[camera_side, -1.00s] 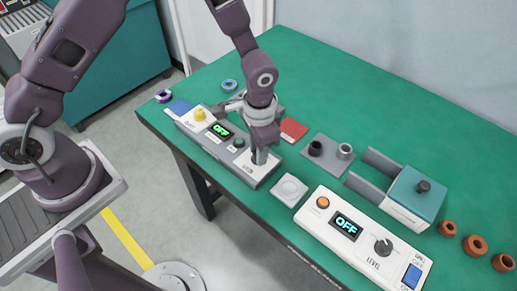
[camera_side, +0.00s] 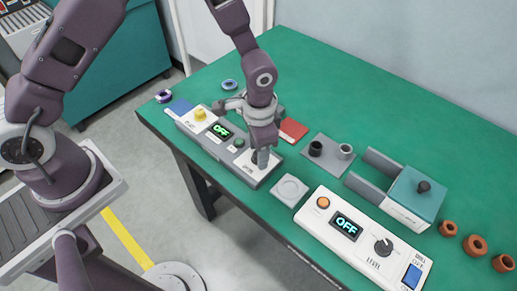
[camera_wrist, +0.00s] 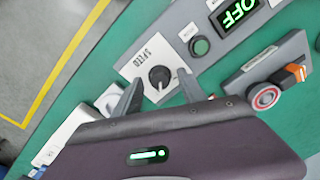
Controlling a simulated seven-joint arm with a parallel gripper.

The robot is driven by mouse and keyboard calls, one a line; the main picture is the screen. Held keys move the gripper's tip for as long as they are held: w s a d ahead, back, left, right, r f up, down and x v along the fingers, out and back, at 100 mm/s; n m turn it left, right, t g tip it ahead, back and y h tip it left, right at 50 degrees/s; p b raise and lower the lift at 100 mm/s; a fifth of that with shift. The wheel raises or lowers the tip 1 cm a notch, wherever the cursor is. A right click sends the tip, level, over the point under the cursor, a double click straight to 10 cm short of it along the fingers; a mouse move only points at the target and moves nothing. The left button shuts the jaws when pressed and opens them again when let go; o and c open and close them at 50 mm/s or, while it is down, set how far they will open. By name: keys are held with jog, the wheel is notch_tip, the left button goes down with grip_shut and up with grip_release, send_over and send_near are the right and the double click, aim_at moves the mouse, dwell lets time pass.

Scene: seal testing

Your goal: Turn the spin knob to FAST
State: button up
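The grey control box (camera_side: 210,142) has a white plate at its right end. My gripper (camera_side: 262,160) points down over this plate and hides the knob in the side view. In the wrist view my gripper's two fingers (camera_wrist: 159,80) stand apart on either side of the knob, with gaps visible. The box's display (camera_side: 221,131) reads OFF. A green button (camera_wrist: 201,46) sits next to it.
A yellow button (camera_side: 200,114) is at the box's far end. A white box (camera_side: 365,240) with an orange button, OFF display, LEVEL knob and blue switch stands at right. A square pale plate (camera_side: 289,191) lies between the boxes.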

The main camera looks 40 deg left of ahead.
notch_tip(320, 180, up, 7)
jog(key=shift+s+d+r, duration=0.1)
dwell(0.4)
jog(key=s+a+r+n+t, duration=0.2)
jog(key=a+r, duration=0.2)
jog(key=r, duration=0.7)
jog(key=s+a+r+n+t, duration=0.1)
jog(key=s+a+r+n, duration=0.1)
jog(key=s+r, duration=0.3)
jog(key=s+a+r+n+t, duration=0.2)
jog(key=s+a+r, duration=0.3)
jog(key=s, duration=0.8)
jog(key=shift+r, duration=0.55)
